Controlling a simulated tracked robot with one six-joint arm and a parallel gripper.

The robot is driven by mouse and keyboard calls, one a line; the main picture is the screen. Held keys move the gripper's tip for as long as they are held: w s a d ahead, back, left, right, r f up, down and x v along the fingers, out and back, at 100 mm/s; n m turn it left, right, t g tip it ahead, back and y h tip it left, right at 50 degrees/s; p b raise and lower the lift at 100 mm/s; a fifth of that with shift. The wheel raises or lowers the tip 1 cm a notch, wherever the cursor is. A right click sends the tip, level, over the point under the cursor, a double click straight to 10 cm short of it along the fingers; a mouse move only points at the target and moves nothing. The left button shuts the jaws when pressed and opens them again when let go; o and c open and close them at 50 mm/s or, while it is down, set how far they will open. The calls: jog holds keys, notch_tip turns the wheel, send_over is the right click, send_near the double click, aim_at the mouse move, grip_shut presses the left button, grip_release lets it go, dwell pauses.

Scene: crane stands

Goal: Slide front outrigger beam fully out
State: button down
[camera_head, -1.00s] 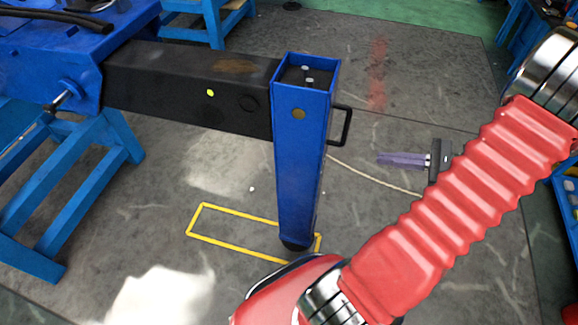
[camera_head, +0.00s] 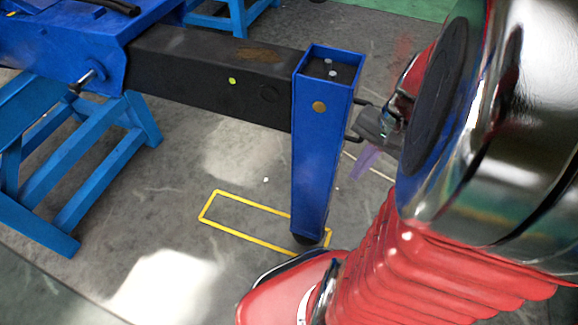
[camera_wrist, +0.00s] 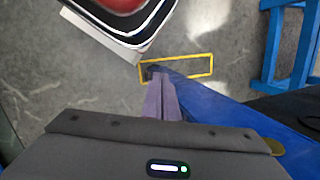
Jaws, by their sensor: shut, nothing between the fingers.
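The black outrigger beam (camera_head: 205,78) reaches out of the blue housing (camera_head: 80,45) to the upright blue leg (camera_head: 322,150). A dark handle (camera_head: 357,100) sits on the leg's right side, partly hidden by my gripper. My gripper (camera_head: 362,165) is just right of the leg, by the handle, its purple fingers shut, empty and pointing down. I cannot tell whether it touches the handle. In the wrist view the fingers (camera_wrist: 165,98) show beside the blue leg (camera_wrist: 215,100), and the dark beam (camera_wrist: 290,105) is at the right.
A yellow outline (camera_head: 250,205) is on the floor, with the leg's foot at its right end. Blue trestles (camera_head: 75,150) stand under the housing at left. A pin with a knob (camera_head: 82,82) sticks out of the housing's side. My red arm blocks the right side.

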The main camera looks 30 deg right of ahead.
jog(key=w+a+r+n+t+h, duration=0.1)
jog(key=a+r+n+t, duration=0.1)
jog(key=a+r+n, duration=0.4)
jog(key=w+a+r+n+t+h, duration=0.2)
jog(key=a+r+n, duration=0.4)
jog(key=a, duration=0.6)
jog(key=shift+a+r+t, duration=0.25)
jog(key=shift+a+t, duration=0.05)
jog(key=shift+a, duration=0.05)
